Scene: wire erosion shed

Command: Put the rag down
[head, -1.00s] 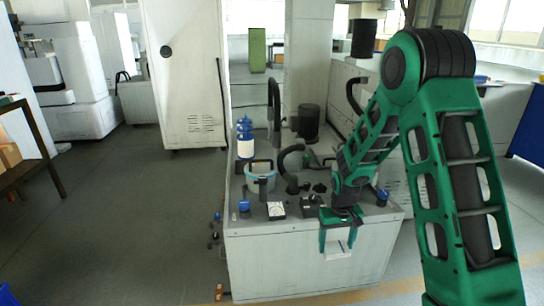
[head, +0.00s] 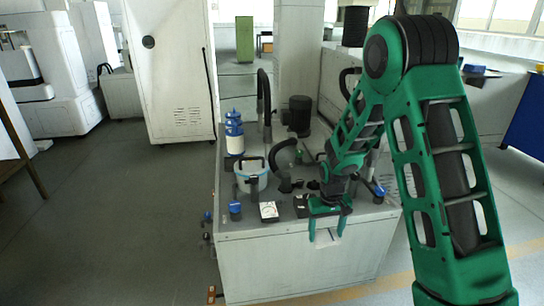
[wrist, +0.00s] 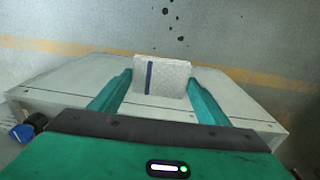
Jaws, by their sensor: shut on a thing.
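The rag (wrist: 172,78) is a pale, whitish cloth with a dark blue stripe, held between the fingertips of my gripper (wrist: 160,82) in the wrist view. In the head view my gripper (head: 328,230) is at the front edge of the white machine cabinet (head: 270,266), pointing down, with its green fingers in front of the cabinet's front face. Only a small pale part of the rag shows between them there. I cannot tell whether the rag touches the cabinet.
On the cabinet top stand a clear bucket (head: 252,178), a blue-and-white bottle (head: 234,135), a small dial gauge (head: 268,211), a black cylinder (head: 299,115) and dark hoses. Blue knobs sit near the front corners. Open grey floor (head: 120,220) lies to the left.

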